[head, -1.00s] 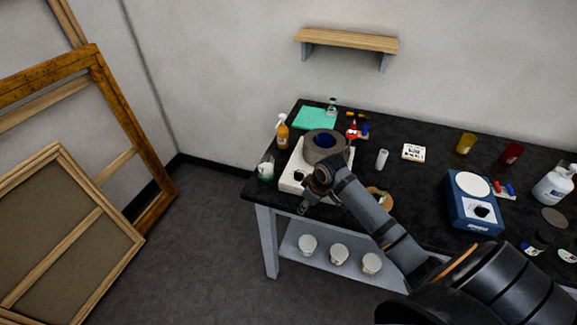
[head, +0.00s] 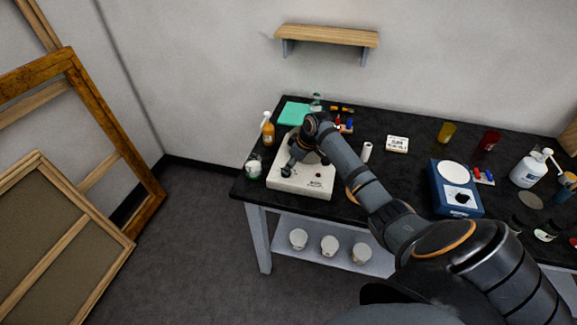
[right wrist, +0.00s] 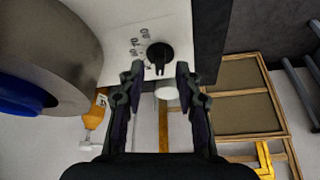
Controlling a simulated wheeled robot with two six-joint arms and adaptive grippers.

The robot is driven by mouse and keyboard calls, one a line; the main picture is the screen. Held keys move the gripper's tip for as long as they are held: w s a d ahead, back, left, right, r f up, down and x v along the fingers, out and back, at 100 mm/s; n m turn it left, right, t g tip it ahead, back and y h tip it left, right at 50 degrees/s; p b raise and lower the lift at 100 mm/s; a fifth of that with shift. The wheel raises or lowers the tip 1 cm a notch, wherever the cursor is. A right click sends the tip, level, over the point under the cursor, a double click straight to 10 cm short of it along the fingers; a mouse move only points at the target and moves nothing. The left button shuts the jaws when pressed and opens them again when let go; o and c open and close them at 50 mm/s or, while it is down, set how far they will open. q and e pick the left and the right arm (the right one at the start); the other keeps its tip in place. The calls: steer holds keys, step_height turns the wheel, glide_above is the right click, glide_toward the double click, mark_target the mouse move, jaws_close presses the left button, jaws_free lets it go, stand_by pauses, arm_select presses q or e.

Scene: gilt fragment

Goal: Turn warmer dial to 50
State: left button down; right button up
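The warmer (head: 315,184) is a cream box at the table's left end; in the right wrist view its pale face (right wrist: 118,63) fills the upper middle. Its black dial (right wrist: 160,54) has printed numbers beside it, too small to read surely. A grey pot with a blue inside (right wrist: 62,40) sits on the warmer, mostly hidden by my right arm in the head view. My right gripper (right wrist: 160,72) is open, its fingertips on either side of the dial's lower end, apart from each other. Whether they touch the dial cannot be told. My left gripper is not in view.
An orange spray bottle (head: 268,131) and a small jar (head: 253,167) stand left of the warmer. A blue device with a white plate and black knob (head: 458,197) stands to the right. Wooden frames (head: 103,130) lean at left.

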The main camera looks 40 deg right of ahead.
steer(key=shift+x, duration=1.1)
steer(key=shift+c, duration=0.4)
jaws_close()
